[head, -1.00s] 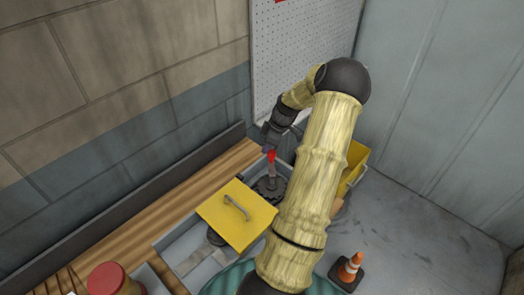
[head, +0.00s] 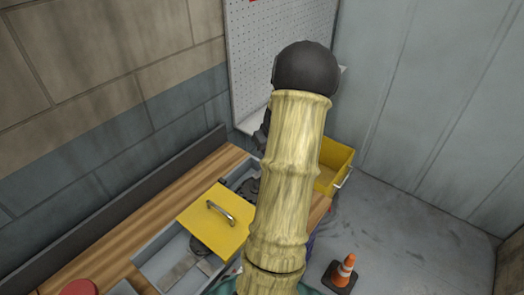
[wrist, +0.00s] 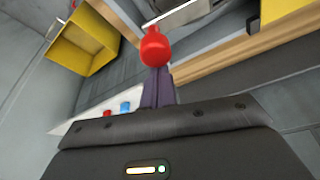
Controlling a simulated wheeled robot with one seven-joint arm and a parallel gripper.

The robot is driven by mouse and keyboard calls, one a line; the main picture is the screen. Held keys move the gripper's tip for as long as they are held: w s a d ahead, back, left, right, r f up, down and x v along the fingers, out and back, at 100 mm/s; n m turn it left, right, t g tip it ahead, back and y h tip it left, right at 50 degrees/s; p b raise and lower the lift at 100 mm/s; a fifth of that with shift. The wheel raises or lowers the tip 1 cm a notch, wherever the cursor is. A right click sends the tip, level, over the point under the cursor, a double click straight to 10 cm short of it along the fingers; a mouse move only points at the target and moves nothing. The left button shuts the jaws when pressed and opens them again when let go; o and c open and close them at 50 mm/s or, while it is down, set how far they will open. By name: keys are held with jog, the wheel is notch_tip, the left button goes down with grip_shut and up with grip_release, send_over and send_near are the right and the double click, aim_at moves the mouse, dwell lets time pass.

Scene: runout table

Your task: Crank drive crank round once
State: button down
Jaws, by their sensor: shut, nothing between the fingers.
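The red knob (wrist: 154,47) of the crank handle shows in the wrist view, just beyond my fingertips. My gripper (wrist: 156,73) is shut with nothing between its purple fingers. The fingertips line up with the knob's lower edge; I cannot tell whether they touch it. In the head view my arm hides the knob and my fingers. Part of the crank drive's dark base (head: 251,187) shows beside my arm, in the grey tray behind the yellow cover.
The yellow cover (head: 213,222) with a metal handle lies over the tray on the wooden bench (head: 150,212). A yellow bin (head: 334,165) stands beyond the bench, right of my arm. An orange cone (head: 344,271) stands on the floor. A pegboard (head: 270,50) hangs on the wall.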

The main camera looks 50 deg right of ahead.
jog(key=shift+s+m, duration=0.5)
jog(key=shift+s, duration=0.05)
jog(key=shift+s+b, duration=0.2)
jog(key=shift+b, duration=0.2)
jog(key=shift+s, duration=0.1)
jog(key=shift+r, duration=0.1)
jog(key=b+v, duration=0.2)
jog(key=v, duration=1.5)
jog(key=shift+w+a+b, duration=0.2)
jog(key=shift+a+b, duration=0.05)
jog(key=shift+b, duration=0.1)
jog(key=shift+r, duration=0.15)
